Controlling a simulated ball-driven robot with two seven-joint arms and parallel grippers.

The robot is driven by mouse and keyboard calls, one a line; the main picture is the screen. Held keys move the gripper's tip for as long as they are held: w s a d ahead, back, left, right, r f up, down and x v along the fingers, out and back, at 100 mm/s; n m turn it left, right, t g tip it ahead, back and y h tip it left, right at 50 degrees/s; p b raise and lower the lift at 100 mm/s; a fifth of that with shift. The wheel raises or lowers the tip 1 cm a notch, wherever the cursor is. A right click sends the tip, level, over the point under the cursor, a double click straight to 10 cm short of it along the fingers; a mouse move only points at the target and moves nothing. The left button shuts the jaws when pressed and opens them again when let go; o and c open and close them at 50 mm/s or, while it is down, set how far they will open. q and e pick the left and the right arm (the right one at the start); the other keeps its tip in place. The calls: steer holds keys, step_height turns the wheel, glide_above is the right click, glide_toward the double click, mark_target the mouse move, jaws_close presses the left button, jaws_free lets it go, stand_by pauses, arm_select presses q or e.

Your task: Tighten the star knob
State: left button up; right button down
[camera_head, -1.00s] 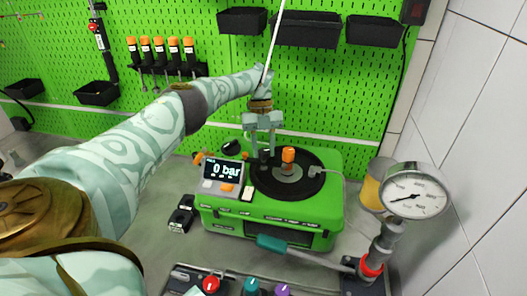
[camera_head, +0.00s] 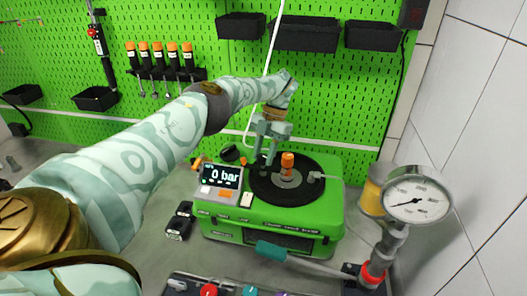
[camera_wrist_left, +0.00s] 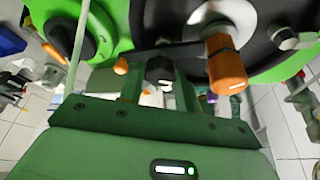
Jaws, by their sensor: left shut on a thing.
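The star knob (camera_wrist_left: 160,70) is the small dark knob between my left gripper's fingers in the left wrist view. It sits at the edge of the black round lid (camera_head: 290,201) on the green pump unit (camera_head: 268,222). My left gripper (camera_head: 267,158) reaches down from behind the lid and is shut on the knob. In the head view the fingers largely hide the knob. It also shows in the wrist view as two green fingers (camera_wrist_left: 160,90). My right gripper is in neither view.
An orange-capped post (camera_head: 287,162) stands close right of the gripper on the lid. The display (camera_head: 221,176) reads 0 bar. A pressure gauge (camera_head: 416,196) and a yellow container (camera_head: 376,188) stand at right.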

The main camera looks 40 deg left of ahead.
arm_select(q)
steer(key=shift+m, duration=0.5)
steer(key=o, duration=1)
steer(key=shift+w, duration=0.1)
